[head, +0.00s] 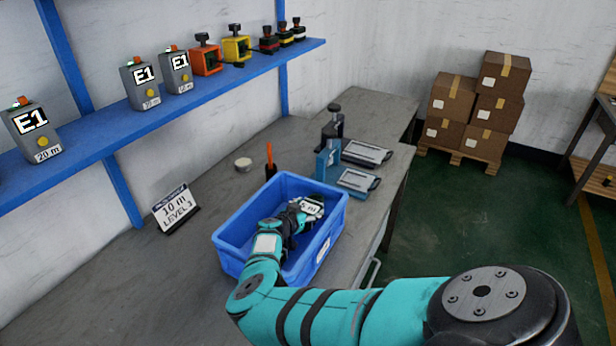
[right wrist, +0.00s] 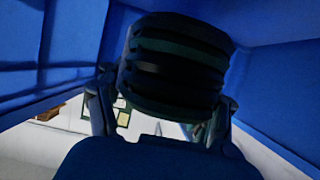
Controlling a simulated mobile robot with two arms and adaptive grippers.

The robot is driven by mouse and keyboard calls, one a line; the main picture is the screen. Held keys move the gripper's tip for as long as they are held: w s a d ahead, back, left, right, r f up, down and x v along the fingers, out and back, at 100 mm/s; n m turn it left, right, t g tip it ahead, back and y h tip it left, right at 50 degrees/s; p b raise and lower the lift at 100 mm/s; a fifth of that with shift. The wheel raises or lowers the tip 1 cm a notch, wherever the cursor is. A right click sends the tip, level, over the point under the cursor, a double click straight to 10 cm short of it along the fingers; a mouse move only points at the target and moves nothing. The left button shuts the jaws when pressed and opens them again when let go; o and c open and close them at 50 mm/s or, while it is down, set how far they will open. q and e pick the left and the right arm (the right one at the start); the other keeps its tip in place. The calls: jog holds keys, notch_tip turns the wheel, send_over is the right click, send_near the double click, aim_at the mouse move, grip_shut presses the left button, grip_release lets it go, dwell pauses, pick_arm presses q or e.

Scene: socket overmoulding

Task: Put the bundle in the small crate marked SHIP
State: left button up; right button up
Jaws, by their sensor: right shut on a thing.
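The small blue crate (head: 232,232) stands on the grey workbench. A white label (head: 322,250) is on its near right side, but I cannot read its word. My right gripper (head: 297,215) is inside the crate's opening. It is shut on the bundle, a dark, banded, rounded thing (right wrist: 175,65) between its fingers (right wrist: 163,105) in the right wrist view. In the head view the bundle is mostly hidden by the gripper; a white tag reading "5 m" (head: 311,206) shows beside the fingers. I cannot tell whether the bundle touches the crate floor. My left gripper is out of view.
Behind the crate stand a blue and dark press-like tool (head: 329,150) and two flat grey devices (head: 366,153). A blue shelf (head: 190,105) holds several devices. Stacked cartons (head: 500,95) stand on a pallet at the back right.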

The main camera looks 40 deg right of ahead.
jog(key=shift+d+f, duration=0.1)
jog(key=shift+f, duration=0.95)
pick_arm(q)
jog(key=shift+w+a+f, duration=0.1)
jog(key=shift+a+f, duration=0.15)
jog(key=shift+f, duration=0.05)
pick_arm(e)
jog(key=shift+r, duration=0.1)
jog(key=shift+f+b, duration=0.6)
jog(key=shift+f, duration=0.1)
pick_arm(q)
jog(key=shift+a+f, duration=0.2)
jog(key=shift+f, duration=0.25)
pick_arm(e)
jog(key=o, duration=1.3)
jog(key=shift+r, duration=0.1)
